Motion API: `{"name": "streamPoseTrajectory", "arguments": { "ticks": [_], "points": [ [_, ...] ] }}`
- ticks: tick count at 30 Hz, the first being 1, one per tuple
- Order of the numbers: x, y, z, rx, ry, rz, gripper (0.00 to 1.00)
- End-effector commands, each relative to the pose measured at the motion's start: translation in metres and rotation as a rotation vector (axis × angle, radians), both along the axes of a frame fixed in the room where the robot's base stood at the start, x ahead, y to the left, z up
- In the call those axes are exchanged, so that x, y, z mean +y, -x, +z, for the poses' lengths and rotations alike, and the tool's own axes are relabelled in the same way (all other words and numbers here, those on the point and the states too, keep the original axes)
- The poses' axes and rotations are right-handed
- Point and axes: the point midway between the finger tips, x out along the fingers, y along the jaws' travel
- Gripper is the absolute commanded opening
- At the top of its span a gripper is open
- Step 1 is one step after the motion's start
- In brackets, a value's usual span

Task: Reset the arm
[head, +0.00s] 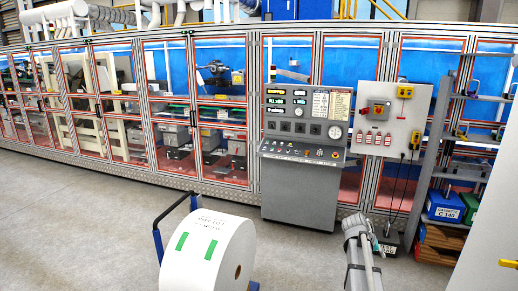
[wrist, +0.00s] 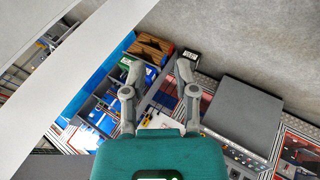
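My gripper (wrist: 158,70) shows in the wrist view with its two grey fingers spread apart. Nothing is held between the fingertips, and background shelving shows through the gap. Its teal body fills the bottom middle of the wrist view. In the head view a grey arm-like part (head: 362,255) rises from the bottom edge, right of centre; I take it to be my arm. The fingers cannot be made out clearly there.
A white roll (head: 208,250) on a blue stand is at bottom centre. A grey control console (head: 300,185) stands before the long glazed machine (head: 165,100). Shelving with blue bins (head: 445,206) and a pale panel (head: 492,225) are at right. Open floor (head: 70,220) lies left.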

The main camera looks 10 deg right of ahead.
Motion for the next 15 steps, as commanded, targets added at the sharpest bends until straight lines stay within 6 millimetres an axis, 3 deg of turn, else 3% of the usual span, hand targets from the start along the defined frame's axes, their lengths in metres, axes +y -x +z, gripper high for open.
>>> {"name": "streamPoseTrajectory", "arguments": {
  "ticks": [1,8,15],
  "points": [
    [0.028,0.001,-0.004,-0.002,-0.034,0.03,0.38],
    [0.135,0.002,-0.019,0.0,-0.194,0.151,0.38],
    [0.243,0.02,-0.03,0.021,-0.363,0.285,0.38]
  ]
}}
